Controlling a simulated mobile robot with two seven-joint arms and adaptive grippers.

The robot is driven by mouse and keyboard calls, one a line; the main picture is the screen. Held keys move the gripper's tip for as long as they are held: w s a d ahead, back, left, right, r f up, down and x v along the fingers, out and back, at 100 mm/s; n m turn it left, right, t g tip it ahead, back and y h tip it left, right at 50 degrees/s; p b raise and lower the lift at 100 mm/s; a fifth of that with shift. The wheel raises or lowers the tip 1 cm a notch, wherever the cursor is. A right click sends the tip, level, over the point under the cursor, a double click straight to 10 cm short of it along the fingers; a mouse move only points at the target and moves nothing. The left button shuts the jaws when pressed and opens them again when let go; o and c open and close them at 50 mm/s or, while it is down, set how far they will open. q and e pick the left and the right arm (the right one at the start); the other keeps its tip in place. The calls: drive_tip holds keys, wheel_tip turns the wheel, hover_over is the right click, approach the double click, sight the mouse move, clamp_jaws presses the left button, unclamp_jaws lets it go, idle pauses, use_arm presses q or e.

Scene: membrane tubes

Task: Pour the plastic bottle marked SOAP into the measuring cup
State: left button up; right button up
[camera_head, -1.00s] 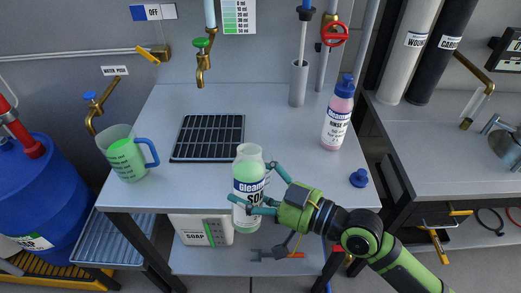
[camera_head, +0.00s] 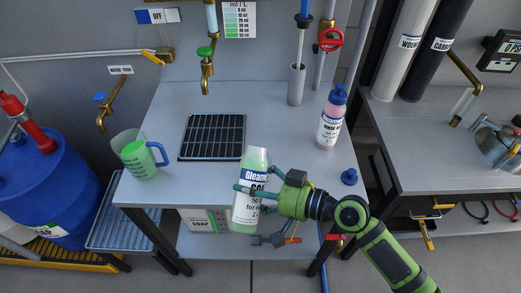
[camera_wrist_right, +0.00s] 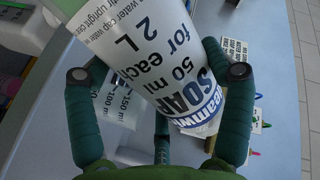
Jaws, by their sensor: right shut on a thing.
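The white-labelled SOAP bottle (camera_head: 246,205) with pale green contents is in my right gripper (camera_head: 245,200), whose fingers close around its side. It is held at the table's front edge, its open top leaning slightly right in the head view. Its label fills the right wrist view (camera_wrist_right: 165,60) between the fingers (camera_wrist_right: 160,85). The measuring cup (camera_head: 130,165), clear with a blue handle, stands upright at the table's left end, well left of the bottle. It has green on its side; whether it holds liquid is unclear. My left gripper is out of view.
A black drain grid (camera_head: 212,138) lies between cup and bottle, below a brass tap (camera_head: 206,75). A pink rinse bottle (camera_head: 330,128) and a loose blue cap (camera_head: 349,177) are on the right. A blue barrel (camera_head: 50,190) stands left of the table (camera_head: 285,165).

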drive_tip(key=shift+s+f+m+g, duration=0.1)
drive_tip(key=shift+s+m+g, duration=0.1)
drive_tip(key=shift+m+g, duration=0.15)
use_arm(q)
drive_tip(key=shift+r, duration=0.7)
use_arm(e)
drive_tip(key=shift+s+a+f+m, duration=0.1)
drive_tip(key=shift+s+f+m, duration=0.1)
drive_tip(key=shift+f+m, duration=0.35)
drive_tip(key=shift+f, duration=0.2)
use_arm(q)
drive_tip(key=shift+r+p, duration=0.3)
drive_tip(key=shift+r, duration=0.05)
use_arm(e)
drive_tip(key=shift+r+g, duration=0.2)
drive_tip(key=shift+g, duration=0.05)
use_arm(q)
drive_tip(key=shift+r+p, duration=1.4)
use_arm(e)
drive_tip(key=shift+s+r+m+g, duration=0.1)
drive_tip(key=shift+r+m+g, duration=0.2)
drive_tip(key=shift+r+m, duration=0.4)
